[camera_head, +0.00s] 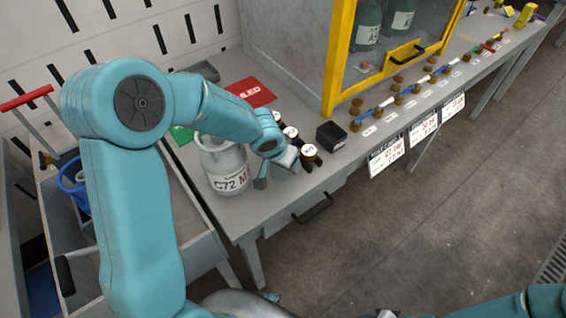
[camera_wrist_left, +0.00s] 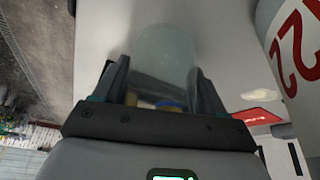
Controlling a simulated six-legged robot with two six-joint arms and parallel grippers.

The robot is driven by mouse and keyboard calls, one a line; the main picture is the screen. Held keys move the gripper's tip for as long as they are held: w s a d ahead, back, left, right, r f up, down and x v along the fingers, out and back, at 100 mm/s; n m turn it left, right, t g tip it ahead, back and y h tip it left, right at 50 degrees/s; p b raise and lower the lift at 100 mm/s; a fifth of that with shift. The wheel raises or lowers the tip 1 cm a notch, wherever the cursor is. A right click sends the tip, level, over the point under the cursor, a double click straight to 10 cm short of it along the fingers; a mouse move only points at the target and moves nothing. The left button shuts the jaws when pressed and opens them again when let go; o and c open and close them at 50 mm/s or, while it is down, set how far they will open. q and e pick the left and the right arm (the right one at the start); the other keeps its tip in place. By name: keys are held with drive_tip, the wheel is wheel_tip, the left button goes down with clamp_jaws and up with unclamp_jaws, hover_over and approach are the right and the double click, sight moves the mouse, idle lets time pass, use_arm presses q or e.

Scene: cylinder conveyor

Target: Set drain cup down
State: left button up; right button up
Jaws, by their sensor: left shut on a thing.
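In the left wrist view, a pale, translucent cup (camera_wrist_left: 163,50) sits between the two dark fingers of my left gripper (camera_wrist_left: 160,85), which is shut on it. A grey surface lies beyond it; I cannot tell whether the cup touches that surface. In the head view, my left gripper (camera_head: 276,168) is low at the front edge of the grey bench (camera_head: 255,212), just right of the large canister. The cup is mostly hidden there by the gripper and wrist. My right gripper is out of view; only part of my right arm shows at the bottom right.
A large grey canister (camera_head: 226,165) marked C72 stands left of my gripper. Several dark bottles with pale caps (camera_head: 309,151) stand close on the right. A black open box (camera_head: 331,135) is beyond them. A red sheet (camera_head: 247,92) lies behind. A yellow-framed cabinet (camera_head: 343,50) stands farther right.

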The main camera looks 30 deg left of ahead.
use_arm(q)
drive_tip(key=shift+r, duration=0.1)
drive_tip(key=shift+f, duration=0.2)
drive_tip(key=o, duration=1.1)
drive_tip(key=shift+c, duration=0.2)
drive_tip(key=shift+r, duration=0.1)
drive_tip(key=shift+r, duration=0.1)
